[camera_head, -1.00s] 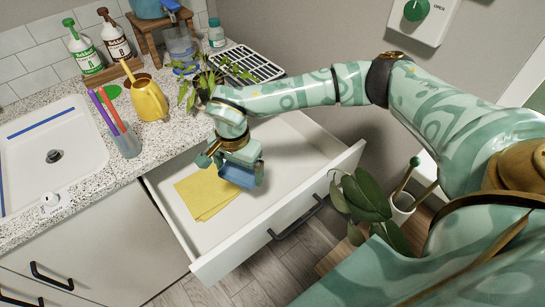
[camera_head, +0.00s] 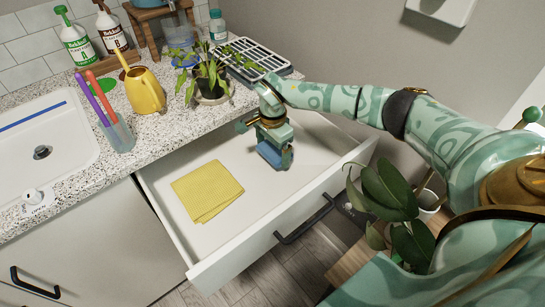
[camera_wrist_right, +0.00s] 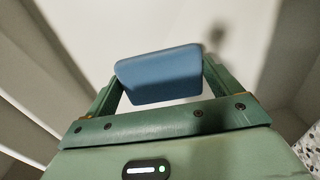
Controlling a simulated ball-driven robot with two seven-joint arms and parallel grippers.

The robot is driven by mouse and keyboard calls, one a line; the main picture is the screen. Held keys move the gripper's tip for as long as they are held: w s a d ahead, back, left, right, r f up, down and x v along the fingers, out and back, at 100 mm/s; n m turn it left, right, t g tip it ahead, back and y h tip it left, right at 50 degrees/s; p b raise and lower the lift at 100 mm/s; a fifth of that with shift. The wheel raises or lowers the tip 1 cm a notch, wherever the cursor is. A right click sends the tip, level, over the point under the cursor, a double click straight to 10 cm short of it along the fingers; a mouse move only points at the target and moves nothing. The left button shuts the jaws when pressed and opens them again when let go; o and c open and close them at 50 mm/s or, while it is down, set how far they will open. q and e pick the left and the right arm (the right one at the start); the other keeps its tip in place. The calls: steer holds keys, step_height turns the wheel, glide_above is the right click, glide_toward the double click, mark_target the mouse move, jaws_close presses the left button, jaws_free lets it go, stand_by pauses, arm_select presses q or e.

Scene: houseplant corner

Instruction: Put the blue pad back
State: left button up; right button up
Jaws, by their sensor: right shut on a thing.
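The blue pad (camera_head: 270,154) is held in my right gripper (camera_head: 273,147), which is shut on it inside the open white drawer (camera_head: 310,196). The pad also shows in the right wrist view (camera_wrist_right: 158,75), between the two fingers, with the pale drawer floor beyond it. I cannot tell whether the pad touches the floor. A folded yellow cloth (camera_head: 207,190) lies flat in the drawer, to the left of the gripper and apart from it. My left gripper is not in view.
A potted plant (camera_head: 210,85) and a black-slatted rack (camera_head: 250,58) stand on the counter behind the drawer. A leafy plant (camera_head: 390,200) stands close to the drawer's right front. The drawer floor between cloth and gripper is clear.

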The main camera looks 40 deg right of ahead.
mark_target(274, 149)
steer(key=f, duration=0.1)
steer(key=f+b, duration=0.1)
steer(key=f, duration=0.2)
steer(key=shift+d+b, duration=0.25)
steer(key=shift+b, duration=0.05)
steer(key=shift+r, duration=0.2)
steer(key=shift+f, duration=0.15)
steer(key=o, duration=0.7)
step_height(274, 149, up, 12)
steer(key=p, duration=0.4)
steer(key=shift+r, duration=0.2)
